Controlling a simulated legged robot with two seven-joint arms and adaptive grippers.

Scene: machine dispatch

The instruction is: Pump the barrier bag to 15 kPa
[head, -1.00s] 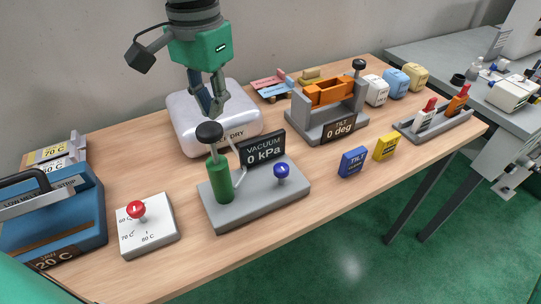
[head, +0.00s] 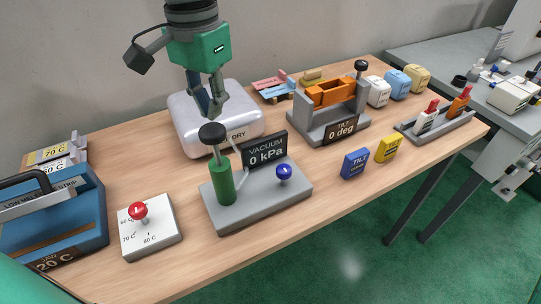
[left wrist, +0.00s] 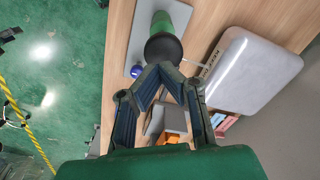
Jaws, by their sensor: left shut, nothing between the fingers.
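The vacuum pump has a green cylinder (head: 221,182) with a black round knob (head: 212,133) on a grey base (head: 262,205). Its display (head: 264,150) reads VACUUM 0 kPa. A blue knob (head: 284,172) stands on the same base. A silver-white rounded case or bag (head: 185,122) labelled "...DRY" lies behind the pump. My left gripper (head: 214,115) points down with fingers together, just above and behind the black knob in the head view. In the left wrist view the shut fingertips (left wrist: 160,68) are just beside the black knob (left wrist: 163,48); contact cannot be told. My right gripper is not in view.
A white dial box with a red knob (head: 139,211) and a blue bath (head: 60,225) stand at the left. An orange tilt fixture (head: 334,92) reading 0 deg stands right. Blue (head: 354,163) and yellow (head: 389,149) blocks sit near the front edge.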

